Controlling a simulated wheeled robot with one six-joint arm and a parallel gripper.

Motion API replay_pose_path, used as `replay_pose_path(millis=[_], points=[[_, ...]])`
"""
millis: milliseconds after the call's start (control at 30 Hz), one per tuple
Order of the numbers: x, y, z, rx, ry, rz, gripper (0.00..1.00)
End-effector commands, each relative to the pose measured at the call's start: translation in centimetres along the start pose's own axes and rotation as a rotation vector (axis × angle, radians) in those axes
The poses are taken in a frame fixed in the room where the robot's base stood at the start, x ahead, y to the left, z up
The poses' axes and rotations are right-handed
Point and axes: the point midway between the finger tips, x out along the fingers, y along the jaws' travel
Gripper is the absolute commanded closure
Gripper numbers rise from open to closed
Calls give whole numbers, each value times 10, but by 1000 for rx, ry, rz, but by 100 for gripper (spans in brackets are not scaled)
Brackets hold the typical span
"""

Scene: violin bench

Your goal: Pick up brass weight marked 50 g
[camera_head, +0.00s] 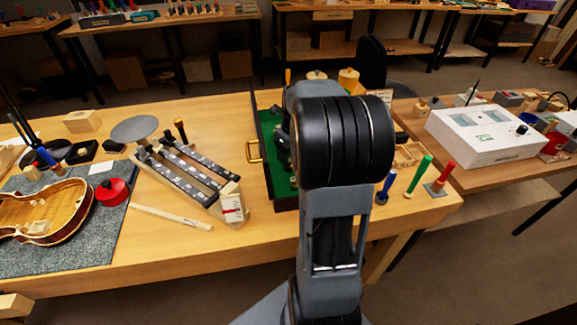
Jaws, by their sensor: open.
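I cannot make out a brass weight marked 50 g, and no marking of that kind is readable. Two yellowish round-topped pieces, one on the left (317,75) and one on the right (349,80), stand at the back of the bench; I cannot tell what they are. A dark case lined in green (268,118), with a brass handle on its left side, lies on the bench. My arm covers much of it. Dark shapes show inside beside my arm, too hidden to name. My gripper is hidden behind my own arm links.
The wooden bench (235,262) holds a violin body (60,205) on a grey mat, a red round pot (112,192), a rack of dark bars (185,168) and a small block (232,204). A white machine (487,135) sits on the right table.

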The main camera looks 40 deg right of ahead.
Motion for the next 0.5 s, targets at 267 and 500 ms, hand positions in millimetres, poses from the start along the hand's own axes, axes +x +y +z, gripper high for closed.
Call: replay_pose_path(millis=[267,500], points=[[33,2,2,-3,3,3,41],[52,2,3,-3,0,1,41]])
